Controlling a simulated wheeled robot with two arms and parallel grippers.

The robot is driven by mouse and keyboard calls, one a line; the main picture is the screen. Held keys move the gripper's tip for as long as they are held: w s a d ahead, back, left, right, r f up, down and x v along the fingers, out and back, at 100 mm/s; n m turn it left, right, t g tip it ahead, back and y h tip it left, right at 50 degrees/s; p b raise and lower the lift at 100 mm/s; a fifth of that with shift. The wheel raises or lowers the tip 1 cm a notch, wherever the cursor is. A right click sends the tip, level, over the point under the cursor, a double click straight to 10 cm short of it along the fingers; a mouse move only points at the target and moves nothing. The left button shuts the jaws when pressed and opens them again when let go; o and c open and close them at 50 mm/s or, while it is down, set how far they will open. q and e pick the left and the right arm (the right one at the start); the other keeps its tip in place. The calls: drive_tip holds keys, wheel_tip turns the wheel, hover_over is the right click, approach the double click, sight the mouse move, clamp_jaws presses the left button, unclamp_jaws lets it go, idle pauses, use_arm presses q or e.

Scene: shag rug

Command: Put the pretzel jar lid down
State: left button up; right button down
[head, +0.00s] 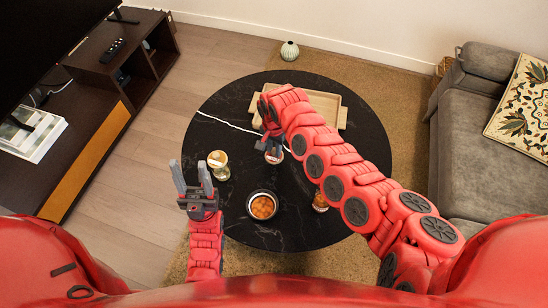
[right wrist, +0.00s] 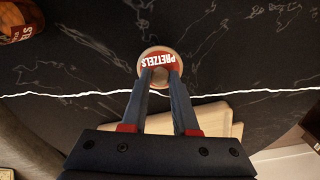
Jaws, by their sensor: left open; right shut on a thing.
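A round lid (right wrist: 159,62) with a red, white-lettered PRETZELS label and a pale rim shows at the fingertips in the right wrist view. My right gripper (right wrist: 160,72) is shut on it, over the black marbled round table (head: 310,235). In the head view my right gripper (head: 270,146) is near the table's middle, partly hidden by my arm; a pale round shape shows just below it. I cannot tell how high the lid is or whether a jar is under it. My left gripper (head: 192,178) is open and empty at the table's left edge.
A glass jar (head: 218,166) with golden contents stands at the table's left. A dark bowl of orange snacks (head: 263,205) is nearer me. An amber jar (head: 320,201) stands to the right. A wooden tray (head: 325,104) lies behind. The table's front is clear.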

sight(274, 153)
drive_tip(key=shift+f+b, duration=0.6)
drive_tip(key=shift+f, duration=1.8)
drive_tip(key=shift+f, duration=0.1)
drive_tip(key=c, duration=0.7)
unclamp_jaws()
drive_tip(key=shift+f, duration=0.1)
